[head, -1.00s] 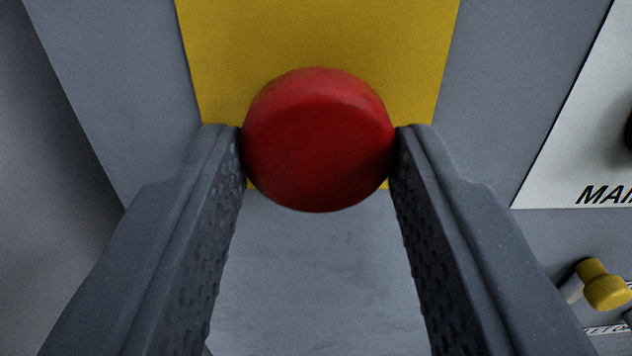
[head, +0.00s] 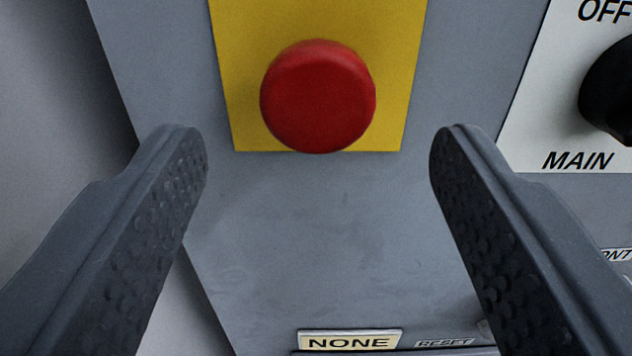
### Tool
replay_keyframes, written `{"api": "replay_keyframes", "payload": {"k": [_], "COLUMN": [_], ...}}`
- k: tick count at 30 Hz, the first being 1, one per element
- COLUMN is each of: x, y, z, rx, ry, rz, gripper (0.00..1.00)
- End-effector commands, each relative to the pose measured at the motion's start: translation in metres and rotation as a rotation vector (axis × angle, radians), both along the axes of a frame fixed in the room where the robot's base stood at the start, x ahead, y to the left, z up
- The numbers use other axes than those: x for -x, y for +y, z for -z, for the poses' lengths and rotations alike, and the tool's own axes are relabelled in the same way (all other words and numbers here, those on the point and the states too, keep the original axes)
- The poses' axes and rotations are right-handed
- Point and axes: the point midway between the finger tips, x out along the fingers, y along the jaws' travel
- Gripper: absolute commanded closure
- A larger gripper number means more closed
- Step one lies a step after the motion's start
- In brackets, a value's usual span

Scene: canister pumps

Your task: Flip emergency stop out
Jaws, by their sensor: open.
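The emergency stop is a round red button (head: 318,97) on a yellow plate (head: 235,60) on the grey panel, at the upper middle of the head view. My gripper (head: 318,140) is open, with one dark textured finger at the left and one at the right. The fingers are spread wide and touch nothing. The button shows in the gap between them, a little above the line of the fingertips. The button's stem is hidden behind its cap.
To the right is a white plate marked MAIN and OFF with a black knob (head: 612,90). A NONE label (head: 349,341) and a RESET label (head: 444,343) sit at the bottom. The grey panel (head: 310,240) between my fingers is bare. The panel's left edge slants down the left side.

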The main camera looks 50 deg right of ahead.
Motion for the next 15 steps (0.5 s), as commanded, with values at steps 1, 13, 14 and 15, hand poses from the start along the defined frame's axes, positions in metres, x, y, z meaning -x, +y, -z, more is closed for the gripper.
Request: {"api": "replay_keyframes", "payload": {"k": [1,13,14,15], "x": [0.006,0.052,0.054,0.057], "y": [0.01,0.069,0.072,0.076], "z": [0.002,0.003,0.003,0.003], "rx": [-0.003,-0.003,-0.003,-0.003], "ry": [0.004,0.003,0.004,0.004], "rz": [-0.005,-0.004,-0.005,-0.005], "gripper": [0.4,0.4,0.4,0.4]}}
